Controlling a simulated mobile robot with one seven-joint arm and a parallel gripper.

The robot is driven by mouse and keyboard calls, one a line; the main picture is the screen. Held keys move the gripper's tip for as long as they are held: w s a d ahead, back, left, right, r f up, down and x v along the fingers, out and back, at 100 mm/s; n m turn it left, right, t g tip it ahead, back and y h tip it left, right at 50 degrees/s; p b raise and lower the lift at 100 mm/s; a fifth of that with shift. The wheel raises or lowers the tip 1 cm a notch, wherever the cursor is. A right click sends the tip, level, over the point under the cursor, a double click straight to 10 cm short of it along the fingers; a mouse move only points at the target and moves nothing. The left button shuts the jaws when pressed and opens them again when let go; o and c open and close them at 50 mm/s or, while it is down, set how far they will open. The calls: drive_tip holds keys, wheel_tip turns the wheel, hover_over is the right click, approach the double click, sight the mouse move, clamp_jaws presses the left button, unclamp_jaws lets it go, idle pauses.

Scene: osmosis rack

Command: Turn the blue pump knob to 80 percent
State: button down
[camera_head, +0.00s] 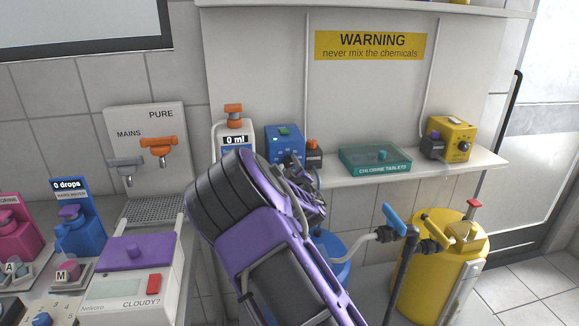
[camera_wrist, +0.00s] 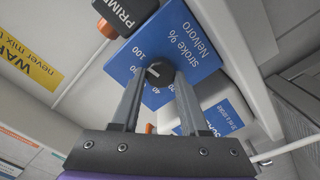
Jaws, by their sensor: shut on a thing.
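The blue pump (camera_head: 285,140) stands on the shelf in the head view, its lower front partly covered by my arm. In the wrist view its blue face (camera_wrist: 180,42) is marked "stroke %" with a scale of numbers around the dark round knob (camera_wrist: 160,72). A short pale pointer line shows on the knob, slanting towards the left side of the scale near the higher numbers; I cannot read its exact value. My gripper (camera_wrist: 158,78) is shut on the knob, one finger on each side. In the head view the contact is hidden behind my wrist.
A black block marked PRIME (camera_wrist: 122,14) sits close by the pump face. A white "0 ml" dispenser (camera_head: 235,135) stands left of the pump. A teal chlorine tablets box (camera_head: 375,160) and a yellow pump (camera_head: 452,138) stand to the right. A yellow tank (camera_head: 440,265) is below.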

drive_tip(key=shift+f+n+b, duration=0.15)
drive_tip(key=shift+n+b, duration=0.25)
drive_tip(key=shift+b, duration=0.15)
drive_tip(key=shift+f+n+b, duration=0.1)
drive_tip(key=shift+n+b, duration=0.9)
drive_tip(key=shift+b, duration=0.1)
drive_tip(key=n+b, duration=0.3)
drive_tip(key=shift+n, duration=0.3)
drive_tip(key=shift+n+b, duration=0.65)
drive_tip(key=shift+n, duration=0.05)
drive_tip(key=shift+r, duration=0.2)
drive_tip(key=shift+c, duration=2.1)
unclamp_jaws()
